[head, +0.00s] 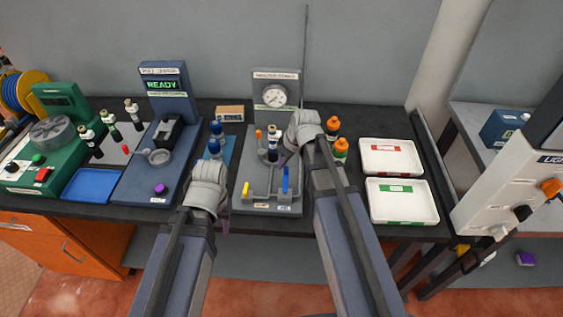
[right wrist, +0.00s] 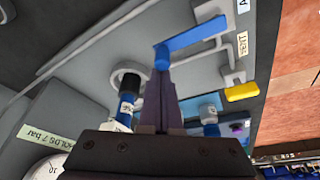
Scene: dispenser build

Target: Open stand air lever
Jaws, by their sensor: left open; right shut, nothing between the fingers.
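The grey stand (head: 240,200) with a round gauge (head: 275,96) is in the middle of the head view. A blue lever (head: 285,180), which I take as the air lever, rises at its front right. In the right wrist view the blue lever (right wrist: 195,38) extends out from the stand's edge. My right gripper (head: 284,157) is shut and empty; in the wrist view its fingertips (right wrist: 163,68) are at the lever's free end. I cannot tell whether they touch. My left gripper (head: 224,222) is low, left of the stand, its fingers mostly hidden.
A yellow lever (head: 246,188) is at the stand's front left; a dark bottle (head: 272,150) stands in its middle. Blue-capped bottles (head: 214,147) are left, orange-capped bottles (head: 341,149) right. Two white trays (head: 402,222) lie further right. A READY machine (head: 160,85) stands left.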

